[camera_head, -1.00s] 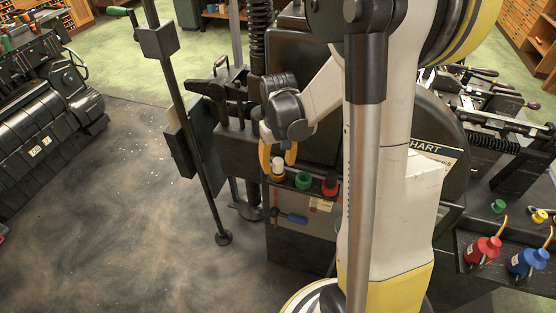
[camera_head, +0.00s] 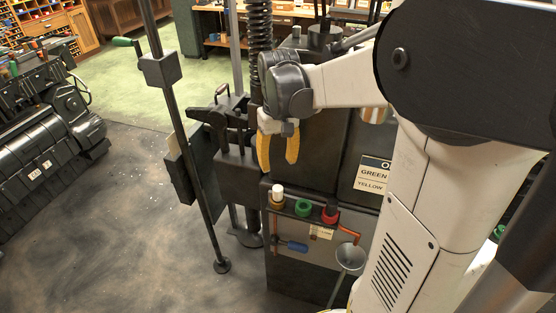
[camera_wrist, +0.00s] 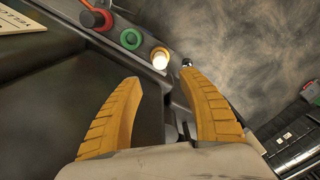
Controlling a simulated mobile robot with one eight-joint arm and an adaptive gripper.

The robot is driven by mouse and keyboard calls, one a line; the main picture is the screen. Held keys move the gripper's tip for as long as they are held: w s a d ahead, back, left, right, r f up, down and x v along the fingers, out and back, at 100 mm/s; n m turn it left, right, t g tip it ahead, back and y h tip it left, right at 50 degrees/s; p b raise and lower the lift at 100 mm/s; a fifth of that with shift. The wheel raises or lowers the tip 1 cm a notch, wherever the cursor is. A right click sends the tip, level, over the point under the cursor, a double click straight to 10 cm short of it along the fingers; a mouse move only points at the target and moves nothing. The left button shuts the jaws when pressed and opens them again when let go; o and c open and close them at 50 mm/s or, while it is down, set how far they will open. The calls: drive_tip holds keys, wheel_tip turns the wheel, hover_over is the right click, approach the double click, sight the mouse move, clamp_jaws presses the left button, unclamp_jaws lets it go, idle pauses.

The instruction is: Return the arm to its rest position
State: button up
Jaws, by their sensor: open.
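My gripper (camera_head: 278,150) hangs from my white and black arm in the middle of the head view, its yellow fingers pointing down. It is open and nothing is between the fingers. It is above and apart from a row of knobs on the machine's front: a white-topped one (camera_head: 277,194), a green one (camera_head: 303,208) and a red one (camera_head: 331,213). In the wrist view my gripper (camera_wrist: 167,95) also shows open and empty, with the white-topped knob (camera_wrist: 160,59), green knob (camera_wrist: 131,39) and red knob (camera_wrist: 96,18) beyond its fingertips.
A dark upright machine (camera_head: 318,155) stands close behind my gripper, with a sign (camera_head: 372,178) reading GREEN and YELLOW. A funnel (camera_head: 350,258) sits below right. Open floor (camera_head: 130,215) lies at the left.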

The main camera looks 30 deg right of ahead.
idle(0.3)
drive_tip(key=s+a+r+n+t, duration=0.1)
drive_tip(key=s+a+r+t, duration=0.2)
drive_tip(key=s+a+t, duration=0.4)
drive_tip(key=s+a, duration=0.3)
drive_tip(key=a, duration=0.3)
drive_tip(key=shift+s+a+r+n+b, duration=0.15)
drive_tip(key=shift+s+a+n+b, duration=0.1)
drive_tip(key=shift+s+n+b, duration=0.15)
